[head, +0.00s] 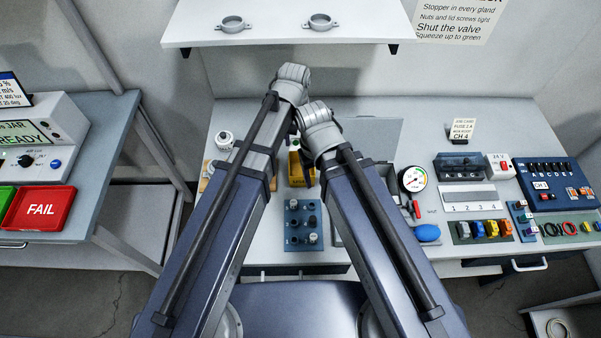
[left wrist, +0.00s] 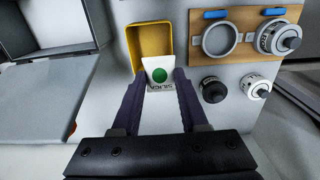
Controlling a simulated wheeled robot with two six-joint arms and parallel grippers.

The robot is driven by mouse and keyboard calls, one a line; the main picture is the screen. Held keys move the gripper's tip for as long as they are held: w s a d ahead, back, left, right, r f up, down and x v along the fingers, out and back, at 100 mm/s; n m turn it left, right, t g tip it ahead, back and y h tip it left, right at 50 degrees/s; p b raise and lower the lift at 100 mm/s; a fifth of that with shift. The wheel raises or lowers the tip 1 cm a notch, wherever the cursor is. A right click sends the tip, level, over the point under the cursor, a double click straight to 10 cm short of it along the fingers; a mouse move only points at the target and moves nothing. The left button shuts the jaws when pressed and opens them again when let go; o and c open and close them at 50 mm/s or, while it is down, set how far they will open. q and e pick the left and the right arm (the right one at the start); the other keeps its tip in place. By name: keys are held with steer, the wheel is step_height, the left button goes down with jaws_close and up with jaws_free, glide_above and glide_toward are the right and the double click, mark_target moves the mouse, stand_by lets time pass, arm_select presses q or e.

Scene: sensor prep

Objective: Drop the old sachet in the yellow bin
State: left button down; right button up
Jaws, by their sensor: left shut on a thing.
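The sachet (left wrist: 158,76) is white with a green dot and the print SILICA. My left gripper (left wrist: 160,80) is shut on it, one dark finger on each side. The yellow bin (left wrist: 133,48) is an open box just beyond the fingertips in the left wrist view. The sachet overlaps the bin's near rim in that picture; I cannot tell its height above it.
A wooden board (left wrist: 240,42) with a ring and a round fitting lies beside the bin. Two round knobbed parts stand close by. A blue block with knobs (head: 292,235) lies on the workbench (head: 500,115). A gauge (head: 413,179) stands right of my arms. A red FAIL tray (head: 42,209) is far left.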

arm_select(q)
steer(key=shift+f+b, duration=1.4)
steer(key=shift+f, duration=0.5)
steer(key=shift+r, duration=0.1)
steer(key=shift+c, duration=1.8)
jaws_free()
step_height(320, 180, up, 8)
steer(key=p, duration=0.8)
steer(key=shift+s, duration=0.1)
